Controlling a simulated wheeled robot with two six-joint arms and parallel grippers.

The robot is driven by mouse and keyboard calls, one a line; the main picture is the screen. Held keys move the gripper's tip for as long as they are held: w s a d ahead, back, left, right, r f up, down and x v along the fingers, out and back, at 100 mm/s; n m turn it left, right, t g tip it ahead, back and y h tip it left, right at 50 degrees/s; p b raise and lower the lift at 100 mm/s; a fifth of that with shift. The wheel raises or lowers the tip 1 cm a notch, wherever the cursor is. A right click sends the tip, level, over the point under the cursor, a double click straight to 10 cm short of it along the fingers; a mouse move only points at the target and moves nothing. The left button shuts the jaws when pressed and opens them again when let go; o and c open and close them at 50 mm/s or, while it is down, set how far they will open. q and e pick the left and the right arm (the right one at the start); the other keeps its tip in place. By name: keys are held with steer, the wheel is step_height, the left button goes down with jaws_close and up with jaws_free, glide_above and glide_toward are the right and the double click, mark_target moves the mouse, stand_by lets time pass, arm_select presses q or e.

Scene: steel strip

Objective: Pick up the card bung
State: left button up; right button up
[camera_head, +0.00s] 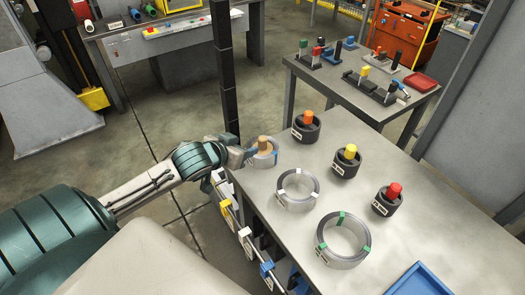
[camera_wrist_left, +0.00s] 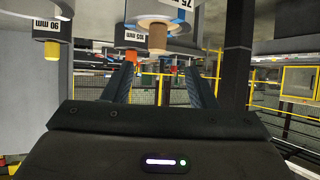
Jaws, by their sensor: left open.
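The card bung (camera_head: 264,143) is a tan-brown plug standing up out of a small steel coil (camera_head: 263,160) at the table's left edge. In the left wrist view, which looks upside down, the bung (camera_wrist_left: 157,40) hangs at top centre, below a label reading 75. My left gripper (camera_head: 240,156) reaches in from the left beside this coil and partly covers its left side. In the wrist view its two fingers stand apart with nothing between them, and the bung shows just beyond the gap (camera_wrist_left: 161,72). I cannot tell whether a finger touches the coil. My right gripper is not in view.
On the steel table stand black holders with orange (camera_head: 306,117), yellow (camera_head: 350,152) and red (camera_head: 393,190) plugs, two larger coils (camera_head: 297,190) (camera_head: 343,240) and a blue tray (camera_head: 420,280). A dark post (camera_head: 224,70) rises behind the gripper. Coloured tags hang along the table's left side.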

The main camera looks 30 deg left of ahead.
mark_target(261, 139)
arm_select(q)
steer(key=x, duration=0.3)
steer(key=r+x, duration=0.1)
steer(key=x, duration=0.1)
steer(key=shift+w+f+p, duration=0.1)
steer(key=shift+w+p, duration=0.25)
steer(key=shift+w, duration=0.3)
steer(key=shift+w+f+p, duration=0.2)
steer(key=shift+w+p, duration=0.1)
steer(key=shift+w, duration=0.05)
steer(key=shift+d+p+x, duration=0.15)
steer(key=shift+p+x, duration=0.2)
steer(key=shift+x, duration=0.75)
steer(key=shift+d+p+x, duration=0.1)
steer(key=shift+p+x, duration=0.2)
steer(key=shift+x, duration=0.85)
steer(key=shift+s+f, duration=0.15)
steer(key=shift+f, duration=0.05)
jaws_close()
